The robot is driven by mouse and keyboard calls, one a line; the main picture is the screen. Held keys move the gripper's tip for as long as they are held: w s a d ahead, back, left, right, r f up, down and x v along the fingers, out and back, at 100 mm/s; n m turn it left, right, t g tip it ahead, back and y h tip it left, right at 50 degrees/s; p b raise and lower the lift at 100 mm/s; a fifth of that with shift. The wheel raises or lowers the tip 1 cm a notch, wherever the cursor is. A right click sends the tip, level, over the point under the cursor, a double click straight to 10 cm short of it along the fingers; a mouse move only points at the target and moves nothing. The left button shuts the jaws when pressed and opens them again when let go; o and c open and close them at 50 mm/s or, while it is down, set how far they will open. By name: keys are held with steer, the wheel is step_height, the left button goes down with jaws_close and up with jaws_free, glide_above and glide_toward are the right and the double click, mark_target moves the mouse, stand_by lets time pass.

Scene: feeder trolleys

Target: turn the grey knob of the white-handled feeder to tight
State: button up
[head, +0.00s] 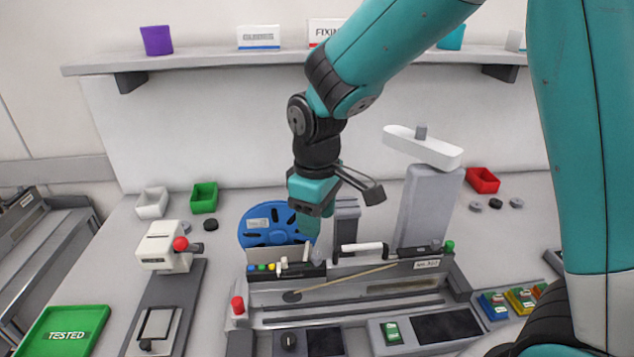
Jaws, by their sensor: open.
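The white handle (362,247) lies across the top of a dark feeder in the middle of the trolley bench. A light grey rounded piece (318,256) shows just left of the handle, directly below my gripper. It looks like the grey knob, but it is small and its setting cannot be read. My gripper (309,228) points down above this spot, in front of the blue reel (262,238). Its jaws are open with nothing visibly held. I cannot tell whether the fingertips touch the grey piece.
A row of small coloured knobs (265,267) is left of the grey piece. A thin tan rod (350,278) slants across the fixture. A grey post with a white bar (423,146) stands right. A green TESTED tray (66,331) is front left. A shelf (200,62) spans the back.

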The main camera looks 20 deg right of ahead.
step_height(320, 180, up, 8)
steer(key=shift+s, duration=0.1)
stand_by(0.5)
steer(key=s+a+y, duration=0.2)
steer(key=s, duration=0.7)
steer(key=s+a+m+y, duration=0.1)
steer(key=s+a+y, duration=0.1)
steer(key=s, duration=0.7)
steer(key=shift+s+a, duration=0.15)
steer(key=shift+a, duration=0.15)
